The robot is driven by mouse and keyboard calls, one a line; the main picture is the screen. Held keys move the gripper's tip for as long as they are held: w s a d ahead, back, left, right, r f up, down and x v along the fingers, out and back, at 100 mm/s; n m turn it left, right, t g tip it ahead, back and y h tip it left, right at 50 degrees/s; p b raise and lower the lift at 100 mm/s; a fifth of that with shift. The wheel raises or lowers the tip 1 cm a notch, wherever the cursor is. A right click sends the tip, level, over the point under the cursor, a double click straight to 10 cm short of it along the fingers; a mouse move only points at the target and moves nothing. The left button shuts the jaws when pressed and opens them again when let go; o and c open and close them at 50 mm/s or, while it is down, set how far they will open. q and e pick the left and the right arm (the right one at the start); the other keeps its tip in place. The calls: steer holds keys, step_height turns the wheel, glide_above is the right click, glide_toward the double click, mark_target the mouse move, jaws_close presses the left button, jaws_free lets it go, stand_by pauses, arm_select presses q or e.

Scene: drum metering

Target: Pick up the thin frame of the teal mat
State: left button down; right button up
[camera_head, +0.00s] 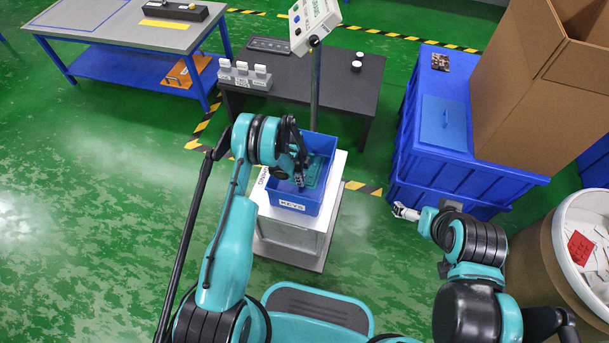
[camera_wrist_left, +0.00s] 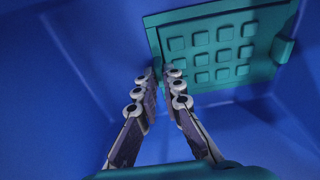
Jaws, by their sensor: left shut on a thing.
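The teal mat (camera_head: 314,172), a flat piece with raised squares and a thin rim, is in the blue bin (camera_head: 280,196). In the left wrist view the mat (camera_wrist_left: 222,48) leans or lies against the bin's inside, with a small tab at its right edge. My left gripper (camera_head: 300,182) reaches down into the bin. Its fingers (camera_wrist_left: 161,80) are shut on the mat's thin frame at the near left edge; the exact contact is partly hidden by the fingertips. My right gripper (camera_head: 406,212) is off to the right, beside the blue crates and away from the mat.
The bin stands on a white pedestal (camera_head: 298,250). A dark table (camera_head: 330,92) with a post-mounted panel (camera_head: 312,22) is behind it. Blue crates (camera_head: 450,165) and a cardboard box (camera_head: 520,90) stand at right, a round drum (camera_head: 570,215) nearer. Green floor is free at left.

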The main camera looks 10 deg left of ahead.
arm_select(q)
steer(key=shift+r, duration=0.1)
step_height(320, 180, up, 23)
steer(key=p, duration=0.8)
steer(key=shift+p, duration=0.35)
stand_by(0.4)
